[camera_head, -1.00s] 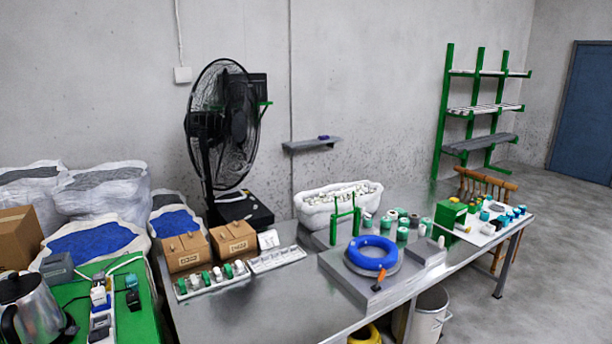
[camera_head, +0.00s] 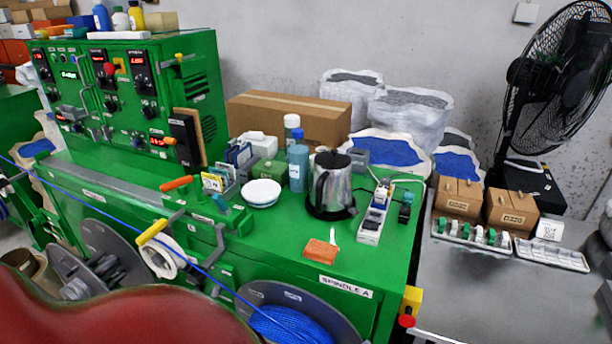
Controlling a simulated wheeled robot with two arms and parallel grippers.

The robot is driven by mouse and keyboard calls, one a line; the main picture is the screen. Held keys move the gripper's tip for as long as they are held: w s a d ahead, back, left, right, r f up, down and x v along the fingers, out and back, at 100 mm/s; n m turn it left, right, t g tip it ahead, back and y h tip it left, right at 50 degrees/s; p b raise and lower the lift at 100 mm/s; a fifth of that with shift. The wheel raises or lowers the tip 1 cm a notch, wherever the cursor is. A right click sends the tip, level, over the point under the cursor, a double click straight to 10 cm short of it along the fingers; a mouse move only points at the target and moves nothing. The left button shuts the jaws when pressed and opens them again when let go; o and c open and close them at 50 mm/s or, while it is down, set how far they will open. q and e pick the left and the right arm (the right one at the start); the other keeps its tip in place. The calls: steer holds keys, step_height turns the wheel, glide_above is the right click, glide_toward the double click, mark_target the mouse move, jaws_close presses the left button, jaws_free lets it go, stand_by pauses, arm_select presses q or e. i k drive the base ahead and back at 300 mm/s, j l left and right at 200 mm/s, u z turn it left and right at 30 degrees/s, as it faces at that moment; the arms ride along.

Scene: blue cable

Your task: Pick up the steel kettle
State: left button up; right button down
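The steel kettle (camera_head: 333,188) stands upright on a dark round base on the green machine top (camera_head: 386,262). It has a shiny metal body, a black lid and a black handle on its left side. Nothing stands directly in front of it. Neither of my grippers shows in the head view.
Left of the kettle are a blue bottle (camera_head: 298,165), a white bowl (camera_head: 261,193) and a card holder (camera_head: 220,180). A white power strip (camera_head: 374,216) lies to its right. An orange-brown block (camera_head: 321,251) lies in front. A cardboard box (camera_head: 285,118) stands behind.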

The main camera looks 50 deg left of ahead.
mark_target(332, 190)
steer(key=u, duration=1.35)
